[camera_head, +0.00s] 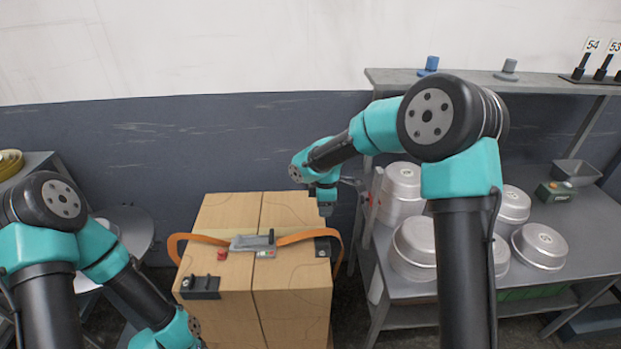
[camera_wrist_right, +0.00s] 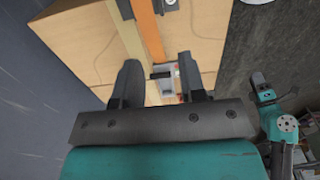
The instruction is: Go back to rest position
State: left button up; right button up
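My right gripper (camera_head: 326,208) is over the back right part of a cardboard box (camera_head: 225,262), small and dark in the head view. In the right wrist view its two fingers (camera_wrist_right: 157,84) stand wide apart with nothing gripped. The box's orange strap (camera_wrist_right: 146,30) and grey buckle (camera_wrist_right: 160,88) show beyond and between the fingers, apart from them. My left arm is bent at the lower left of the head view. Its gripper is cut off below the picture, left of the box.
A grey metal bench (camera_head: 405,290) with several silver pans (camera_head: 540,245) stands to the right of the box. A shelf (camera_head: 385,79) runs above it. A red button-like piece (camera_head: 221,254) and the buckle (camera_head: 252,242) are on the box top. A round light table (camera_head: 127,232) stands left.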

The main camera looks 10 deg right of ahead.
aim_at(323, 245)
notch_tip(323, 245, down, 16)
jog(key=shift+r, duration=0.15)
dwell(0.6)
jog(key=shift+f, duration=0.7)
jog(key=shift+r, duration=2.4)
